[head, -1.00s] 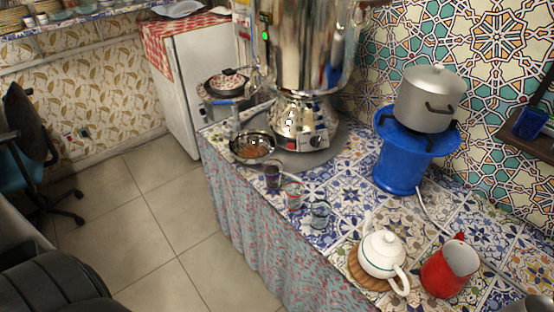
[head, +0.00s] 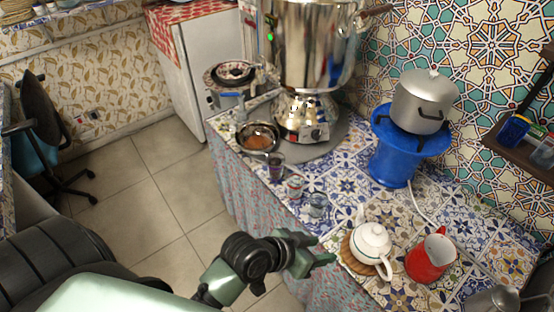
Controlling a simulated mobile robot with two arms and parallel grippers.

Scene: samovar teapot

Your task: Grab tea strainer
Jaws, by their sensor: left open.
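A round, dark-rimmed metal bowl (head: 258,137) with brown contents sits at the counter's left edge, beside the samovar. It looks most like a tea strainer, but I cannot tell for sure. My left gripper (head: 323,250) is open and empty, with its fingers pointing right. It is in front of the counter edge, well below the bowl in the picture and left of the white teapot (head: 371,243). My right gripper is not in view.
A large shiny samovar (head: 303,115) stands behind the bowl. Small glasses (head: 317,205) and cups line the front edge. A red jug (head: 430,257) is right of the teapot. A grey pot (head: 422,105) sits on a blue stand (head: 392,160).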

